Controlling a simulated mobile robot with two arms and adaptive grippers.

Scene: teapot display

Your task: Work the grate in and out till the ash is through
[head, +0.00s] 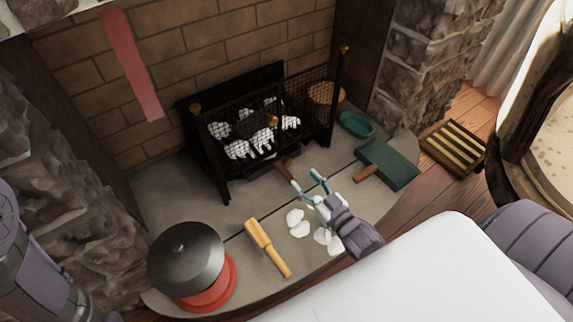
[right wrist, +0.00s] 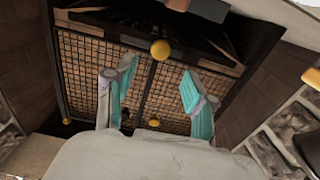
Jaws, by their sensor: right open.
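The black fire grate (head: 222,180) stands in the brick fireplace, with a mesh front and brass knobs. White and grey ashy lumps (head: 262,138) lie in it behind the mesh. A short brown handle (head: 284,173) sticks out low at its front. My right gripper (head: 306,186) is open over the hearth, just in front of the handle; I cannot tell whether it touches it. In the right wrist view the teal fingers (right wrist: 155,84) are spread and empty before the mesh panel (right wrist: 80,70), with a brass knob (right wrist: 160,50) between them. My left gripper is out of view.
On the hearth (head: 225,240) are white lumps (head: 297,222), a wooden brush (head: 265,246), a black-lidded red pot (head: 188,258), a green dustpan (head: 388,165) and a teal bowl (head: 356,124). A slatted wooden crate (head: 455,148) stands on the floor at right.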

